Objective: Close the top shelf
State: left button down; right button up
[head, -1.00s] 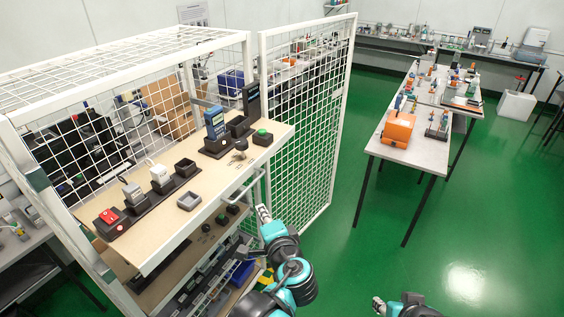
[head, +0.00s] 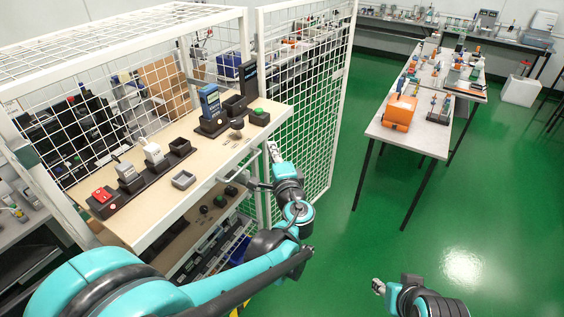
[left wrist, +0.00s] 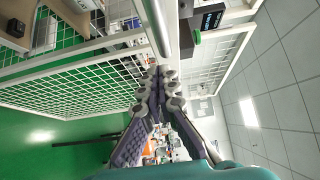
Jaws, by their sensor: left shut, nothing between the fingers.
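The top shelf (head: 218,163) is a beige board with a white front edge, pulled out of a white wire-mesh cage. A thin bar handle (head: 238,166) is on its front edge. My left gripper (head: 271,150) is shut and empty at the shelf's front, by the right part of the handle. In the left wrist view the closed fingers (left wrist: 160,92) point toward a pale edge or bar; I cannot tell whether they touch it. My right gripper (head: 377,286) is low at right, away from the shelf, too small to read.
The shelf carries a blue handheld tester (head: 209,101), black holders and a red-topped device (head: 102,195). The open mesh door (head: 310,110) stands right of the shelf. A table with an orange box (head: 399,112) is farther right; green floor lies between.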

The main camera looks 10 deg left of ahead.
aim_at(261, 141)
pick_arm(q)
jog(key=shift+w+a, duration=0.25)
jog(key=shift+a, duration=0.65)
jog(key=shift+w+a, duration=0.15)
jog(key=shift+a, duration=0.4)
jog(key=w+a, duration=0.2)
jog(key=a, duration=0.5)
jog(key=w+a, duration=0.3)
jog(key=a, duration=0.4)
jog(key=w+a, duration=0.2)
jog(key=a, duration=0.5)
jog(key=shift+w+a+b, duration=0.15)
jog(key=shift+w+b, duration=0.15)
jog(key=shift+w, duration=0.05)
jog(key=shift+r, duration=0.15)
